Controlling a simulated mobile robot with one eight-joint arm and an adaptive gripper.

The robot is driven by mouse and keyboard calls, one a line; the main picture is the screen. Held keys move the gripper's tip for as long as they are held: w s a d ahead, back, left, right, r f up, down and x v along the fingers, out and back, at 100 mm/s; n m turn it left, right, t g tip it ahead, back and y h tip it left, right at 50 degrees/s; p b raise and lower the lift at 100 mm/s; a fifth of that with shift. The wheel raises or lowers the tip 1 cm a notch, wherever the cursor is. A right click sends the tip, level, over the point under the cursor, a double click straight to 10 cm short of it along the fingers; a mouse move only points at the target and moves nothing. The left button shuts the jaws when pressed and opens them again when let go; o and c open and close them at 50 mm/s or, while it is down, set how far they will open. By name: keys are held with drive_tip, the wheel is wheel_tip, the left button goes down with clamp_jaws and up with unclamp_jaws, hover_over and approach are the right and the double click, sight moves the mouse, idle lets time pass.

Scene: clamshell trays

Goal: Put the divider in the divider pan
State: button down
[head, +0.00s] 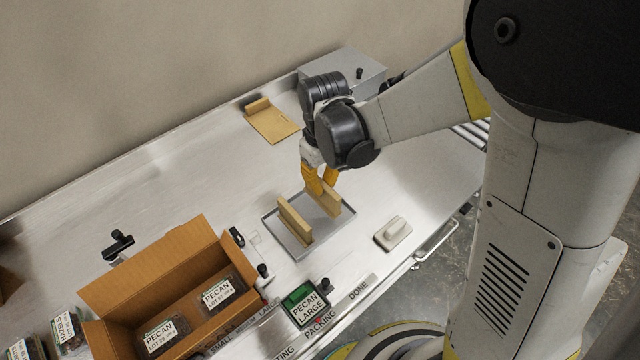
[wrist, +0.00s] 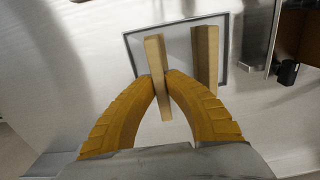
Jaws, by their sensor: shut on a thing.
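The divider (head: 327,202) is a flat tan board standing on edge. My gripper (head: 320,186) has its yellow fingers shut on its upper part. In the wrist view the fingertips (wrist: 158,77) close from both sides on the divider (wrist: 153,50). The divider pan (head: 274,234) is a shallow grey metal tray, and its rim also shows in the wrist view (wrist: 128,50). The held divider is over the pan's right part in the head view; I cannot tell if it touches the floor. A second tan board (head: 294,222) stands in the pan, roughly parallel and apart.
An open cardboard box (head: 195,240) with pecan clamshells stands left of the pan. A sign reading PECAN LARGE (head: 306,308) is in front. A pale handled block (head: 393,233) lies right, a tan clipboard-like board (head: 272,124) behind.

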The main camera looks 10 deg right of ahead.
sight(322, 195)
wheel_tip(322, 195, down, 4)
drive_tip(key=shift+w+a+f+b, duration=0.1)
drive_tip(key=shift+f+b, duration=0.05)
drive_tip(key=shift+b, duration=0.75)
drive_tip(key=c, duration=1.9)
unclamp_jaws()
drive_tip(key=shift+f, duration=0.15)
drive_tip(key=o, duration=0.4)
drive_tip(key=shift+r, duration=0.2)
